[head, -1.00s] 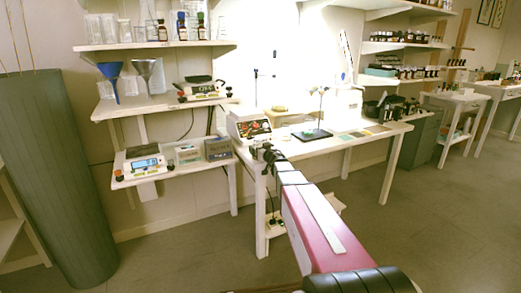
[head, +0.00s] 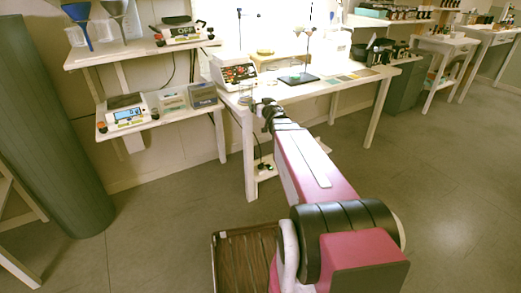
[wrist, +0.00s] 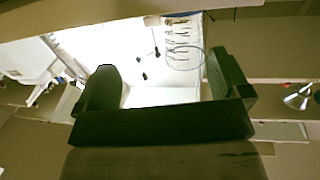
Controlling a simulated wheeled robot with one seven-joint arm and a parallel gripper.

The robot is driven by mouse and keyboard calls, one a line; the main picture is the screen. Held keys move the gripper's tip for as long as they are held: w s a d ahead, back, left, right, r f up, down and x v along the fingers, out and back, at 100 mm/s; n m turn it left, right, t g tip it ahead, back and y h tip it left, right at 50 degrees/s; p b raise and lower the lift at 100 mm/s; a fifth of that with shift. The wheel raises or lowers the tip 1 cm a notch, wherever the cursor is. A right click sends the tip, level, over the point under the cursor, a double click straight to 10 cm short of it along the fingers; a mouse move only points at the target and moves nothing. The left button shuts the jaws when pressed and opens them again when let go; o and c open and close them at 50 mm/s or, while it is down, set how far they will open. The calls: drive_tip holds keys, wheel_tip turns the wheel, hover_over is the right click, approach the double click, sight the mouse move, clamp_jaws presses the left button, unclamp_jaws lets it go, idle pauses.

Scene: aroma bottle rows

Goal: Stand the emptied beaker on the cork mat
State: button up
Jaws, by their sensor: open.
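My gripper (head: 266,108) reaches the front left corner of the white workbench in the head view. In the wrist view its two dark fingers (wrist: 165,80) stand wide apart with nothing held between them. A small clear, greenish vessel (head: 245,97), perhaps the beaker, stands on the bench just left of my gripper; its contents cannot be made out. A clear rounded outline (wrist: 184,60) shows beyond the fingers in the wrist view; I cannot tell if it is the same vessel. A tan square (head: 364,72), probably the cork mat, lies flat toward the bench's right side.
A device with a red and black panel (head: 238,75) stands at the bench's left end. A stand on a black base (head: 298,79) rises mid-bench. A grey-green square (head: 337,81) lies left of the tan one. A scale (head: 126,114) sits on the lower left shelf.

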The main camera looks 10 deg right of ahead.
drive_tip(key=s+d+f+m+g+h, duration=0.2)
drive_tip(key=s+f+m+g+h, duration=0.3)
drive_tip(key=s+f+g, duration=0.65)
drive_tip(key=s+a+f+n+g+y, duration=0.1)
drive_tip(key=s+a+f+g, duration=0.1)
drive_tip(key=s, duration=0.6)
drive_tip(key=s+a+f+n+g+y, duration=0.1)
drive_tip(key=s+a+f+n+g, duration=0.1)
drive_tip(key=s+a+f, duration=0.3)
drive_tip(key=s+g, duration=0.1)
drive_tip(key=s, duration=0.2)
drive_tip(key=shift+s+f+g, duration=0.15)
drive_tip(key=shift+f+g, duration=0.2)
drive_tip(key=shift+f, duration=0.05)
